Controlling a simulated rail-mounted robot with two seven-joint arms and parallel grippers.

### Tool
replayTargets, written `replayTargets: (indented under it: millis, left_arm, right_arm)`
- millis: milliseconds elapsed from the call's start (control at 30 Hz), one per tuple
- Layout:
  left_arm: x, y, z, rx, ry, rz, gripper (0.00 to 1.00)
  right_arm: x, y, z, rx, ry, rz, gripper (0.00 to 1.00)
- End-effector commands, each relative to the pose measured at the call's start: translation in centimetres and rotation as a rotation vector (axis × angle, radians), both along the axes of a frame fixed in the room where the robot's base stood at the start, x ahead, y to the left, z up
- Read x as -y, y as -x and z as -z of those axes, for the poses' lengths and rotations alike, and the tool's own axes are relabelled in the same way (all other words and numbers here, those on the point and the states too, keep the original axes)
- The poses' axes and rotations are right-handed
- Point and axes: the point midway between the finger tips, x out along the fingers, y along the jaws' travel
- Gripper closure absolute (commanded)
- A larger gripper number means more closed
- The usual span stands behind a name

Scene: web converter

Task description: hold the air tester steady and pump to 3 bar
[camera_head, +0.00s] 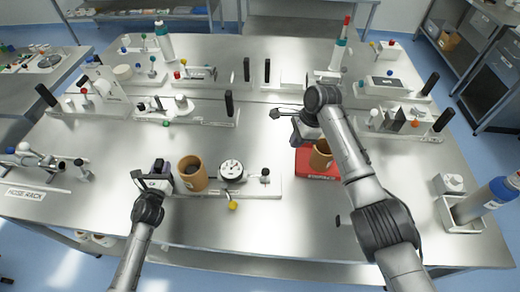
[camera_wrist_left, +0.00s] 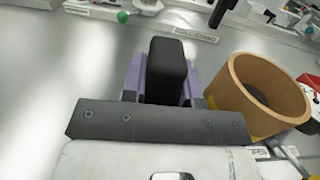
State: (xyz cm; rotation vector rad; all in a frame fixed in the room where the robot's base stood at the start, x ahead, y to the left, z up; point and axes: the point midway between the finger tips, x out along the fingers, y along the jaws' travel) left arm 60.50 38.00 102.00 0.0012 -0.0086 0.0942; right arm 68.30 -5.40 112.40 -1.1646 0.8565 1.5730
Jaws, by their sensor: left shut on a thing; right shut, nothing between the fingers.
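The air tester is a white base plate (camera_head: 273,188) near the front of the bench, with a round white gauge (camera_head: 232,171), a dark-knobbed part (camera_head: 265,174) and a yellow part (camera_head: 232,205) at its front. The gauge reading is too small to tell. A tan cup (camera_head: 192,174) stands at its left part. My left gripper (camera_head: 156,172) is shut on an upright black handle (camera_wrist_left: 168,68) left of the cup, between purple fingers. Whether the handle joins the plate is hidden. My right gripper (camera_head: 300,136) is shut and empty, above the back of a red base (camera_head: 318,177).
A second tan cup (camera_head: 320,155) stands on the red base, partly behind my right arm. Rigs with black upright handles (camera_head: 229,103) fill the back. A blue bottle (camera_head: 488,199) sits in a tray at the right.

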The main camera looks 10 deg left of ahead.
Motion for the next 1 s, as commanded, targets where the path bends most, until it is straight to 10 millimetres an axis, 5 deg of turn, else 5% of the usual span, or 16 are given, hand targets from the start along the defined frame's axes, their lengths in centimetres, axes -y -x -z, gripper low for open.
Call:
replayTargets:
  millis: [33, 900, 933, 1000]
  left_arm:
    - [0.11, 0.32, 1.2, -0.022, 0.001, -0.001, 1.0]
    - [0.08, 0.27, 0.33, -0.017, 0.001, -0.001, 1.0]
    - [0.07, 0.26, 0.31, -0.017, 0.001, -0.001, 0.7]
    - [0.05, 0.23, 0.21, -0.015, 0.0, -0.001, 0.63]
  right_arm:
    - [-0.01, 0.0, 0.11, 0.0, 0.0, 0.0, 1.0]
    - [-0.03, 0.01, -0.44, 0.0, 0.0, 0.0, 1.0]
    - [-0.03, 0.01, -0.44, 0.0, 0.0, 0.0, 1.0]
    - [-0.03, 0.01, -0.45, 0.0, 0.0, 0.0, 1.0]
